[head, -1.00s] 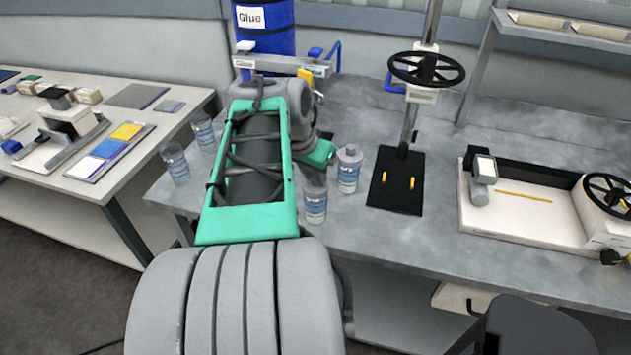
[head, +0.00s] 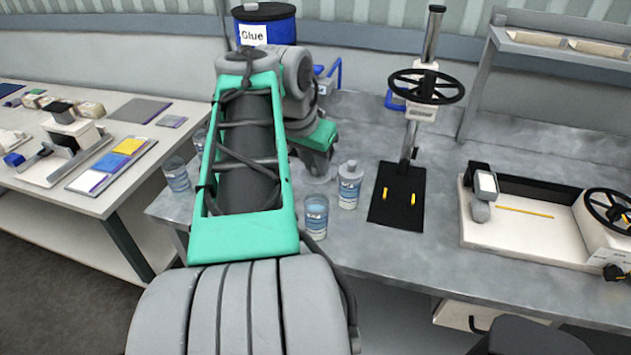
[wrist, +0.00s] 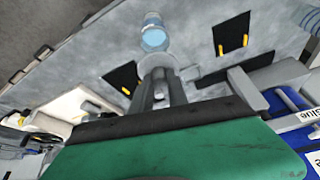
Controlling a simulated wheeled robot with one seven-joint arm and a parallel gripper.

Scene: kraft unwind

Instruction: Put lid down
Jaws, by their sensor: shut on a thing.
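My gripper (wrist: 160,90) shows in the wrist view with its dark fingers together on a pale round lid (wrist: 158,62). In the head view my forearm and wrist hide most of the gripper; a faint pale disc, likely the lid (head: 318,178), shows just below the wrist, close to the grey bench (head: 400,250). I cannot tell whether it touches the bench. An open clear jar with a blue label (head: 316,216) stands just in front of it. A capped jar (head: 349,185) stands to the right. A jar (wrist: 153,36) also shows just beyond the lid in the wrist view.
A press with a black handwheel (head: 426,86) and black base (head: 397,196) stands right of the jars. A white tray-like machine (head: 530,225) is further right. A blue glue drum (head: 275,28) stands behind my arm. Another jar (head: 175,174) is at the left bench edge.

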